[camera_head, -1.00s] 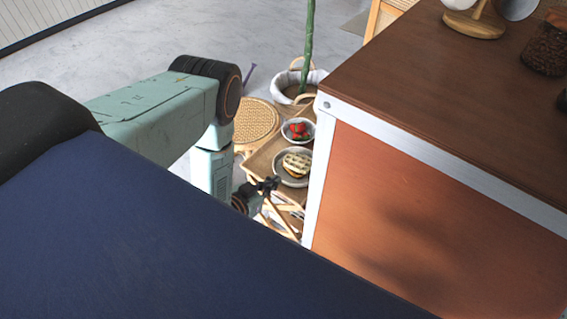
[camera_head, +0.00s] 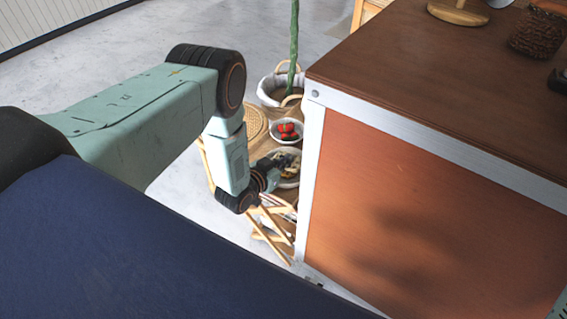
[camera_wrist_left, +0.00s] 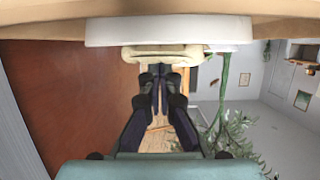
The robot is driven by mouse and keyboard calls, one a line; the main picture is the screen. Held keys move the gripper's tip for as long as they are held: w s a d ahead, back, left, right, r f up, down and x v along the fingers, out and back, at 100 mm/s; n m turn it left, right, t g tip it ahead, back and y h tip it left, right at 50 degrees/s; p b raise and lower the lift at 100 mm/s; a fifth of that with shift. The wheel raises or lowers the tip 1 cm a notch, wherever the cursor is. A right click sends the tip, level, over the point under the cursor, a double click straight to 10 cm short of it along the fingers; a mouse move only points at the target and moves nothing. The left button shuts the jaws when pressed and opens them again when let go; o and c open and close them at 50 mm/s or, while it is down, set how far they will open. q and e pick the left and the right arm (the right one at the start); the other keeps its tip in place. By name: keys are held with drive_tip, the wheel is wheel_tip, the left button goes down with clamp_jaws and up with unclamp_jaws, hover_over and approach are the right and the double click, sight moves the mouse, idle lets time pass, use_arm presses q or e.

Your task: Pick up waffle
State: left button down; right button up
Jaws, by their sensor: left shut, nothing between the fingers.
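The waffle (camera_head: 289,160) lies on a round plate (camera_head: 294,182) on the small wooden stand beside the cart. My left gripper (camera_head: 275,167) is at the near side of the plate and hides part of the waffle in the head view. In the left wrist view, which is upside down, the pale waffle (camera_wrist_left: 165,52) and the white plate (camera_wrist_left: 160,31) lie just beyond the fingertips (camera_wrist_left: 160,74). The fingers are closed together and empty. I cannot tell whether the tips touch the waffle.
A bowl of red strawberries (camera_head: 286,130) stands behind the plate. A potted plant in a white basket (camera_head: 272,98) is further back. The brown coffee cart (camera_head: 420,190) rises close on the right. Floor to the left is open.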

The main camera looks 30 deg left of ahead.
use_arm(q)
drive_tip(key=shift+s+f, duration=0.25)
drive_tip(key=shift+f, duration=0.05)
drive_tip(key=shift+s, duration=0.25)
drive_tip(key=s+p, duration=0.1)
drive_tip(key=s, duration=0.1)
drive_tip(key=s+p, duration=0.1)
drive_tip(key=s, duration=0.1)
drive_tip(key=s+a+p, duration=0.1)
drive_tip(key=s, duration=0.2)
drive_tip(key=shift+p, duration=0.3)
drive_tip(key=shift+w, duration=0.4)
drive_tip(key=shift+w, duration=0.15)
drive_tip(key=shift+r+p, duration=0.5)
drive_tip(key=shift+r, duration=0.4)
drive_tip(key=shift+d+f, duration=0.1)
